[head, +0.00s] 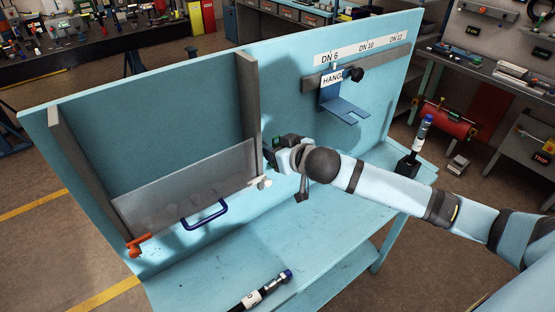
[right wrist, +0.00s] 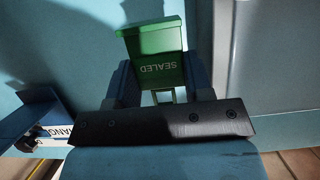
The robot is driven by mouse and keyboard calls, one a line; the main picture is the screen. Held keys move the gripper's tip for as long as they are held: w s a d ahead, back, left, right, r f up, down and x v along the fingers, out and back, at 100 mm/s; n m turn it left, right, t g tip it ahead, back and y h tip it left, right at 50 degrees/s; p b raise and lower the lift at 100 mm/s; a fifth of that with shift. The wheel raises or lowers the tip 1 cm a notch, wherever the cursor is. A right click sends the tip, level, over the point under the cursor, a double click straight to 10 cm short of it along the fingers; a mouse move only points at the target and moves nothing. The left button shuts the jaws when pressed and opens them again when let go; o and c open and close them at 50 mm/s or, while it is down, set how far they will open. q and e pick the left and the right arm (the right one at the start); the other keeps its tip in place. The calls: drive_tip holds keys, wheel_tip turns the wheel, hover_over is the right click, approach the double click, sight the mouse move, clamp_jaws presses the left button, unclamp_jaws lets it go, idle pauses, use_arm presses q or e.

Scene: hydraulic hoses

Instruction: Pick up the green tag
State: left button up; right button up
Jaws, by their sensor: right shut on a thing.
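The green tag (right wrist: 152,42) reads SEALED, upside down in the right wrist view, with a folded lip at its top edge. My right gripper (right wrist: 160,72) has one blue finger on each side of it and is shut on it. In the head view my right gripper (head: 272,154) is at the right edge of the grey-framed panel bay, above the bench top. There the wrist hides most of the tag. My left gripper is not in view.
A grey plate (head: 186,187) with a blue handle (head: 204,215) stands across the bay. An orange lever (head: 138,245) and a white wing-shaped latch (head: 261,182) sit at its ends. A blue hanger bracket (head: 342,101) is on the panel. Hoses lie at the front (head: 262,291) and stand right (head: 421,135).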

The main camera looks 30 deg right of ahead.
wheel_tip(320, 180, up, 3)
drive_tip(key=shift+b, duration=0.3)
drive_tip(key=s+d+p, duration=0.2)
drive_tip(key=s, duration=1.7)
drive_tip(key=shift+d+r+p, duration=0.25)
drive_tip(key=shift+d+p, duration=0.05)
drive_tip(key=shift+d, duration=0.05)
